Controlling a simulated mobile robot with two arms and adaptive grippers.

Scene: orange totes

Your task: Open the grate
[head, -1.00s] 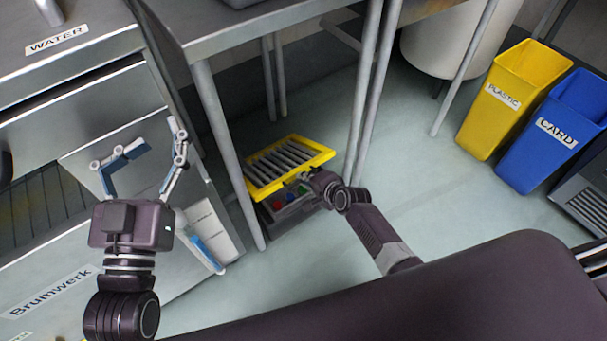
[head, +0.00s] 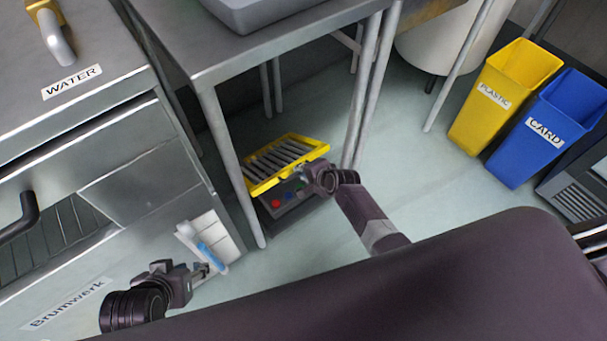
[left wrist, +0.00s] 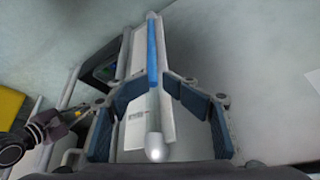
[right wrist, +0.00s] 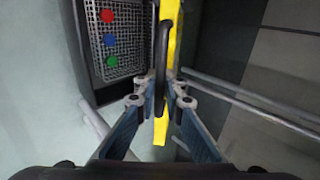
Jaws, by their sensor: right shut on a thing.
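The yellow-framed grate (head: 252,188) with grey bars stands tilted up over a dark box (head: 283,214) on the floor under the steel table. My right gripper (head: 310,180) is at the grate's right side. In the right wrist view, this gripper (right wrist: 160,88) is shut on the grate's black handle (right wrist: 162,50), with the yellow frame (right wrist: 172,30) seen edge-on. Red (right wrist: 107,16), blue (right wrist: 110,41) and green (right wrist: 112,61) round things lie on the box's mesh bottom. My left gripper (head: 205,268) is low by the cabinet; in the left wrist view its fingers (left wrist: 158,85) are spread apart.
A white holder with a blue-and-white rod (head: 208,252) is close to my left gripper. Table legs (head: 232,165) stand to the left and right of the grate. Yellow (head: 485,118) and blue (head: 525,150) bins stand at right. The floor between is clear.

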